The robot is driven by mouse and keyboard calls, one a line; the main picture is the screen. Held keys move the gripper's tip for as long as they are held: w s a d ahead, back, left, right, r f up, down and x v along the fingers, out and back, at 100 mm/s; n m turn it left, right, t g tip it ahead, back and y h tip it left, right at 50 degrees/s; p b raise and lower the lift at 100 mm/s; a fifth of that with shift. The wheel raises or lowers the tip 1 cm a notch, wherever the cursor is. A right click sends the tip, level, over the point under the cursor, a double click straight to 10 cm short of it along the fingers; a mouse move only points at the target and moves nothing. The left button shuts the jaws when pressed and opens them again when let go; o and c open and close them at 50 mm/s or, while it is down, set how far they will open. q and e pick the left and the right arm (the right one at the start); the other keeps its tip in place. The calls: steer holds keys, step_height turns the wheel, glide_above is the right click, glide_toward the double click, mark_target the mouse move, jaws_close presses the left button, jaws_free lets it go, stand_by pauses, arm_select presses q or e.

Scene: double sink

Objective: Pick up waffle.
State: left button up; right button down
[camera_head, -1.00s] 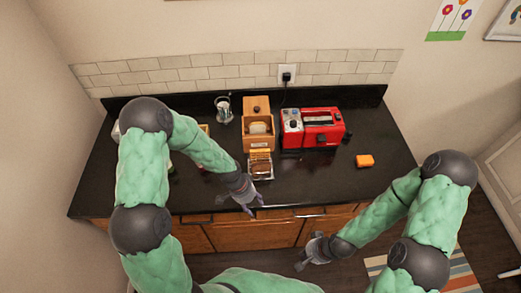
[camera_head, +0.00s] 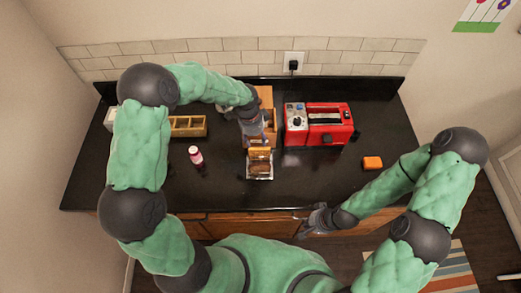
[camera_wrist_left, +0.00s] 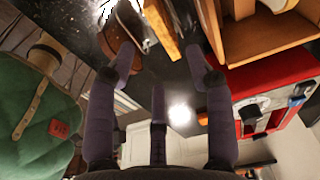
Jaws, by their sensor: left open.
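A brown, waffle-like piece (camera_head: 259,168) rests on a small light tray near the counter's front edge in the head view. In the left wrist view, a brown piece (camera_wrist_left: 118,32) with thin metal wire beside it shows near the left fingertip; I cannot tell surely that it is the waffle. My left gripper (camera_head: 256,137) is above the counter just behind the tray, in front of the wooden box. Its fingers (camera_wrist_left: 162,62) are spread and hold nothing visible. My right gripper (camera_head: 316,221) hangs in front of the counter; its fingers are too small to read.
The wooden box (camera_head: 265,96) is partly hidden behind my left gripper. A red toaster (camera_head: 318,125) stands right of it. An orange block (camera_head: 372,162) lies further right. A small pink bottle (camera_head: 196,156) and a wooden divided tray (camera_head: 188,126) are at left. The right front counter is clear.

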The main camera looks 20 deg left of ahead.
mark_target(259, 149)
arm_select(q)
steer(key=f, duration=0.3)
steer(key=shift+w+d+f, duration=0.2)
steer(key=shift+w+f, duration=0.05)
steer(key=shift+f, duration=0.1)
steer(key=shift+d+f+p, duration=0.2)
steer(key=shift+d+f, duration=0.05)
steer(key=shift+f, duration=1)
steer(key=shift+d+f+p, duration=0.2)
steer(key=shift+f, duration=1)
steer(key=shift+f+b, duration=0.2)
steer(key=shift+b, duration=0.1)
steer(key=shift+s+r, duration=0.1)
steer(key=c, duration=1)
steer(key=shift+o, duration=0.2)
